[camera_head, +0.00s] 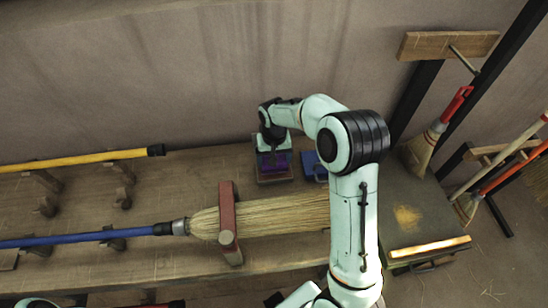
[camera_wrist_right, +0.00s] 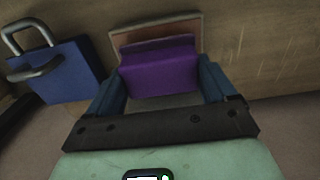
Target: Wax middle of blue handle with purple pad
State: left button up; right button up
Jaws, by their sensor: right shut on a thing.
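The purple pad (camera_head: 274,160) is at the back of the bench, and it also shows in the right wrist view (camera_wrist_right: 160,66). My right gripper (camera_wrist_right: 162,80) points down and is shut on it, one blue finger on each side. The pad is at a small wooden tray (camera_head: 275,180); I cannot tell whether it still touches the tray. The blue handle (camera_head: 75,239) lies along the bench on the left, joined to a straw broom (camera_head: 280,215) whose head is under a red clamp (camera_head: 228,222). The handle's left end runs out of view. My left gripper is not in view.
A blue pad with a metal grip (camera_head: 313,165) stands just right of the purple pad. A yellow handle (camera_head: 85,160) rests on wooden pegs behind the blue one. More brooms (camera_head: 440,130) stand at the right. My right arm covers part of the straw head.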

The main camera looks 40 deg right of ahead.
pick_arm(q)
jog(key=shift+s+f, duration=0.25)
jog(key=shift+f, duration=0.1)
pick_arm(e)
jog(key=shift+f, duration=0.6)
dwell(1.0)
jog(key=shift+r, duration=0.1)
jog(key=shift+r+p, duration=0.4)
jog(key=shift+r, duration=0.85)
jog(key=shift+r+p, duration=0.95)
jog(key=shift+r, duration=1.3)
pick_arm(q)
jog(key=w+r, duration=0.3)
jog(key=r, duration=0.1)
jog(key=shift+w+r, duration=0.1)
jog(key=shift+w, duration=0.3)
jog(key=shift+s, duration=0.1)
